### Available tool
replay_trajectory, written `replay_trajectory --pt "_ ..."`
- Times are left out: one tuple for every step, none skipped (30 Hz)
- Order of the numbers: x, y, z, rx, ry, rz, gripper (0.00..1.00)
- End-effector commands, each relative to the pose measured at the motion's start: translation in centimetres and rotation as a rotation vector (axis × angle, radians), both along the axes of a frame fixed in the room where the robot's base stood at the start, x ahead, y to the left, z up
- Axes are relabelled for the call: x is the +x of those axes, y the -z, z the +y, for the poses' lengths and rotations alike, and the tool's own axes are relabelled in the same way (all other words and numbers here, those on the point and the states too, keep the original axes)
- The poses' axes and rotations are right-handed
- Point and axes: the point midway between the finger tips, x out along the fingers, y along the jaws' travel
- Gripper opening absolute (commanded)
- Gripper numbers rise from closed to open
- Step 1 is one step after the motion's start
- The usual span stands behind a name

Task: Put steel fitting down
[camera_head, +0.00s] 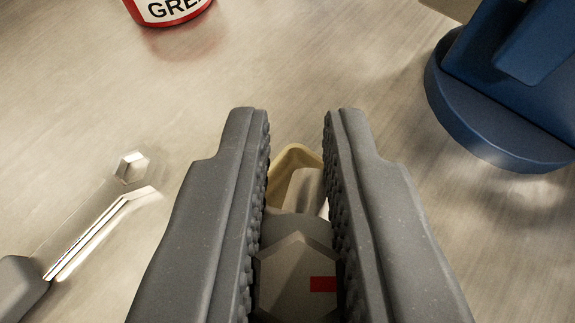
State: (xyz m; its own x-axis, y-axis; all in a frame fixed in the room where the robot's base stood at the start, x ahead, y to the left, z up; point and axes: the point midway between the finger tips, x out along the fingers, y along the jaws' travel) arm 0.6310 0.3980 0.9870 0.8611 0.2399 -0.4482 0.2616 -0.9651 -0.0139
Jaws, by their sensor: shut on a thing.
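My gripper (297,115) points away over a brushed metal surface (320,70). Its two dark grey jaws with ribbed inner pads are shut on the steel fitting (292,270). The fitting is grey, with a hexagonal part facing the camera and a small red mark on its right side. A narrower, lighter part of it extends forward between the jaws. Its sides are hidden by the jaws. Whether it touches the surface below cannot be told.
A tan, rounded object (296,153) shows partly beyond the fitting, between the jaws. A red and white can (168,10) marked "GRE" stands at the top. A blue object with a round base (480,115) stands at upper right. Bare metal lies between them.

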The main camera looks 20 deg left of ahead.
Motion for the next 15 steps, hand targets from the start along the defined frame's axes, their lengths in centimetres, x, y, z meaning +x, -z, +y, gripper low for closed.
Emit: replay_trajectory --pt "-0.1 1.3 -0.1 0.000 0.002 0.005 0.00" --pt "-0.1 1.7 0.0 -0.001 0.001 0.004 0.00" --pt "-0.1 2.3 0.0 -0.001 0.001 0.004 0.00" --pt "-0.1 2.6 0.0 0.001 0.001 0.004 0.00" --pt "-0.1 2.8 0.0 0.001 0.001 0.004 0.00" --pt "-0.2 3.0 0.0 0.001 0.000 0.004 0.00" --pt "-0.2 3.0 0.0 0.001 0.000 0.003 0.00" --pt "-0.2 3.0 0.0 0.001 -0.001 0.002 0.00" --pt "-0.2 2.9 0.1 0.001 -0.001 0.002 0.00" --pt "-0.2 2.9 0.1 0.001 -0.001 0.001 0.00" --pt "-0.2 2.9 0.1 0.001 -0.001 0.001 0.00" --pt "-0.2 2.9 0.1 0.001 -0.001 0.001 0.00" --pt "-0.2 2.9 0.1 0.001 -0.001 0.001 0.00" --pt "-0.2 2.9 0.1 0.001 -0.001 0.001 0.00" --pt "-0.2 3.0 0.1 0.001 -0.002 0.001 0.00"
